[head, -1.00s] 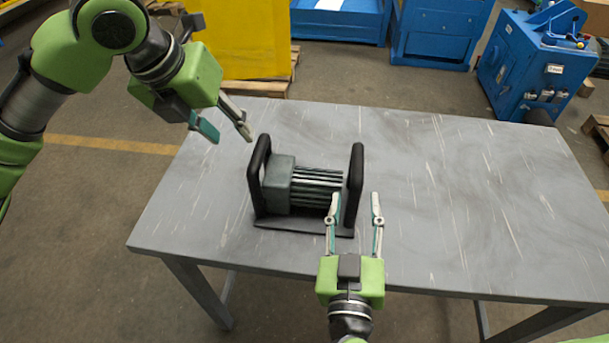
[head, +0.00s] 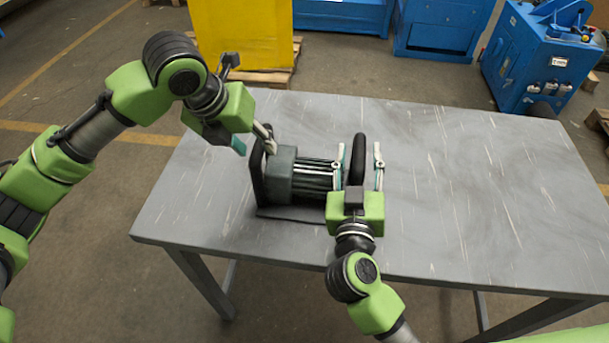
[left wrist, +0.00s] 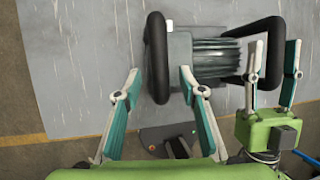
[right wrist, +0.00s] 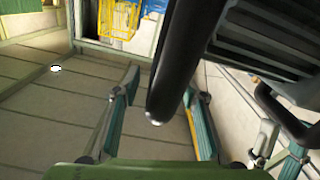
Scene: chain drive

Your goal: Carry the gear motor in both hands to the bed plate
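The gear motor (head: 281,174) stands on the grey table, with a dark green housing, a ribbed body and a black upright handle at each end. My left gripper (head: 254,146) is at the left handle (head: 256,183). In the left wrist view its open fingers (left wrist: 159,71) lie on both sides of that handle (left wrist: 157,45), with gaps visible. My right gripper (head: 358,150) is open, its fingers on either side of the right handle (head: 358,155), which also shows between them in the right wrist view (right wrist: 182,65). I cannot pick out the bed plate for certain.
The grey table (head: 480,200) is bare to the right of the motor. Beyond it stand a yellow block (head: 243,40) on a pallet, blue cabinets (head: 440,28) and a blue machine (head: 540,62). Floor shows to the left.

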